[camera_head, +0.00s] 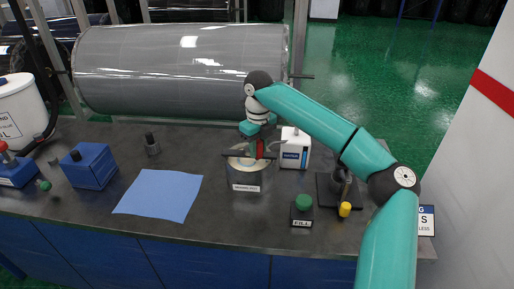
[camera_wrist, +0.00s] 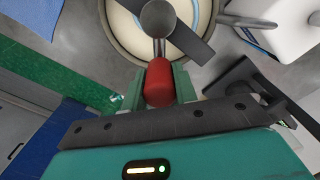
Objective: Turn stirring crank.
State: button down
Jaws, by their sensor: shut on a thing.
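The stirring crank has a dark bar across the top of a round pot and a red handle (camera_wrist: 158,84) on an arm with a round grey knob. In the head view the pot (camera_head: 245,182) stands on the dark bench and carries a white label. My gripper (camera_wrist: 158,90) is shut on the red handle in the wrist view, one finger on each side. In the head view my gripper (camera_head: 258,143) is over the pot, and its fingers are partly hidden. The pot's pale contents show around the bar in the wrist view.
A white container (camera_head: 294,150) stands close to the right of the pot. A green button labelled FILL (camera_head: 303,203) and a dark stand with a yellow part (camera_head: 344,209) are further right. A blue cloth (camera_head: 160,194) lies left. A large grey drum (camera_head: 180,70) is behind.

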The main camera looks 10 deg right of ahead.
jog(key=shift+w+d, duration=0.1)
jog(key=shift+d, duration=0.1)
dwell(0.3)
jog(key=c, duration=1.1)
grip_release()
jog(key=shift+w, duration=0.1)
jog(key=shift+a, duration=0.1)
jog(key=shift+r, duration=0.1)
jog(key=shift+r, duration=1.35)
jog(key=s+r, duration=1)
jog(key=s, duration=0.4)
jog(key=shift+s+d, duration=0.15)
jog(key=shift+d, duration=0.2)
